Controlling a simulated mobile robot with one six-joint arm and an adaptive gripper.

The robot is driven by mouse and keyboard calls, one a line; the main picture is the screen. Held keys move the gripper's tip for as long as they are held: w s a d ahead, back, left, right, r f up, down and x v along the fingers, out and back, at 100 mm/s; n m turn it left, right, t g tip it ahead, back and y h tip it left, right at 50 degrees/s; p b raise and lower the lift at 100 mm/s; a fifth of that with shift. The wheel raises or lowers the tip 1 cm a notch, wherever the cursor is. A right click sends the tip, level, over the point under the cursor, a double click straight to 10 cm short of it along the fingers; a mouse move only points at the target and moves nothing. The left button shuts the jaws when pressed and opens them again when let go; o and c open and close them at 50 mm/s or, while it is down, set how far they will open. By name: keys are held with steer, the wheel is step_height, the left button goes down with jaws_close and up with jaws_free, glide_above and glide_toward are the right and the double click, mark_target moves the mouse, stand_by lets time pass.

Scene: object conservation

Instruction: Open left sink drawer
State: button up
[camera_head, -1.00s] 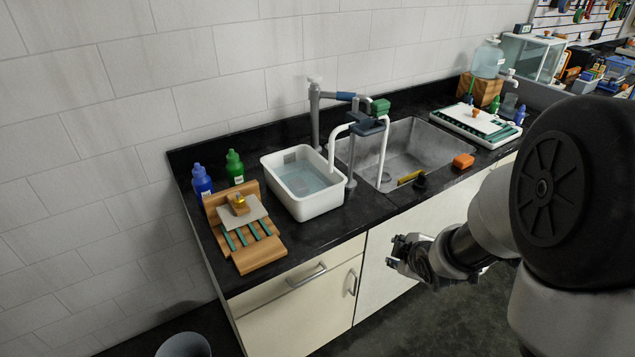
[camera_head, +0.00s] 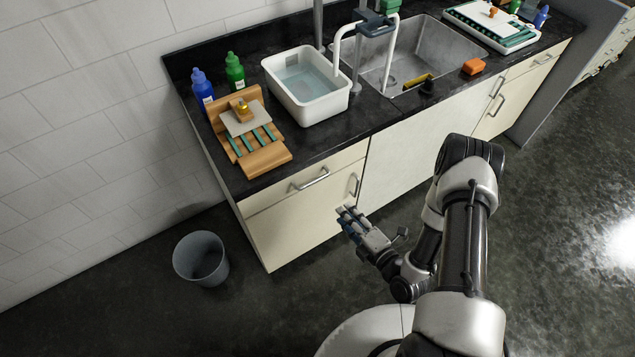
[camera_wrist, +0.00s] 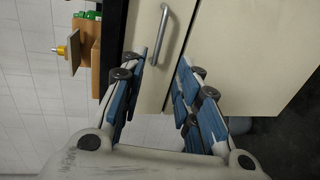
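The left sink drawer (camera_head: 275,193) is a cream front under the black counter at its left end, shut, with a silver bar handle (camera_head: 310,179). In the wrist view the drawer front (camera_wrist: 139,25) appears turned on its side, and the handle (camera_wrist: 161,35) lies ahead of the fingertips, between their lines. My gripper (camera_head: 345,212) is in front of the cabinet, below and right of the handle. In the wrist view my gripper (camera_wrist: 165,75) has its blue-padded fingers spread with nothing between them. I see no contact with the handle.
A grey bin (camera_head: 201,259) stands on the floor at left. On the counter are a white tub (camera_head: 308,108), a wooden rack (camera_head: 263,160) and bottles. The floor before the drawer looks clear.

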steer(key=b+x, duration=0.4)
steer(key=x, duration=1.2)
steer(key=shift+w+a, duration=0.25)
jaws_close()
